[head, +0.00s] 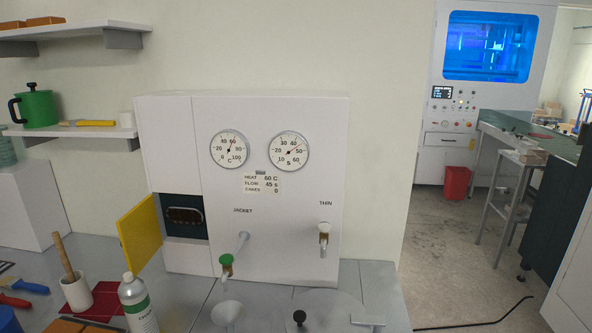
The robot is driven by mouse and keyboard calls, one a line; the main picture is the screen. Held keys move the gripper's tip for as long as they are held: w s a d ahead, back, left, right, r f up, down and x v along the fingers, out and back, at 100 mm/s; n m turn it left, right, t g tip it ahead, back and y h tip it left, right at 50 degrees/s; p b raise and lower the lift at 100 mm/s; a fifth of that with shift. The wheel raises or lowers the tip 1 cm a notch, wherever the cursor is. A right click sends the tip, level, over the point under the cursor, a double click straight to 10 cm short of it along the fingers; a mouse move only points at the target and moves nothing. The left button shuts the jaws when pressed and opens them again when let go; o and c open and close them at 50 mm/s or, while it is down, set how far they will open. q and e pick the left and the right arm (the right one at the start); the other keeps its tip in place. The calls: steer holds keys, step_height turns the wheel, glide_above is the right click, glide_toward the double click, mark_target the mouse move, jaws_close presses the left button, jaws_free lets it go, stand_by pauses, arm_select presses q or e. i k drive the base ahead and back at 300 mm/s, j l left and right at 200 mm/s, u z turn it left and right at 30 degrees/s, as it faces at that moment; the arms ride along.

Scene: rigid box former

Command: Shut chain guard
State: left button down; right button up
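A yellow panel (140,236), which looks like the chain guard, stands swung open at the lower left of a white machine (270,200). It is angled out to the left from the edge of a dark recess (178,205). Inside the recess a dark oval part (185,217) is exposed, probably the chain; its detail is too small to tell. Neither of my grippers shows in the head view.
A white bottle (136,303) with a green band and a white mortar with a pestle (76,292) stand on the bench in front of the panel. A green-handled tap (226,262) and a white funnel (227,313) are to its right. Open floor lies at the right.

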mark_target(139, 231)
steer(key=j+z, duration=0.1)
steer(key=j, duration=0.55)
steer(key=j+z, duration=0.1)
steer(key=j, duration=0.5)
steer(key=j+z, duration=0.15)
steer(key=j, duration=0.5)
steer(key=k+j+z, duration=0.1)
steer(key=j, duration=0.5)
steer(key=j+z, duration=0.1)
steer(key=j, duration=0.55)
steer(key=k+j+z, duration=0.1)
steer(key=j, duration=0.5)
steer(key=k, duration=0.05)
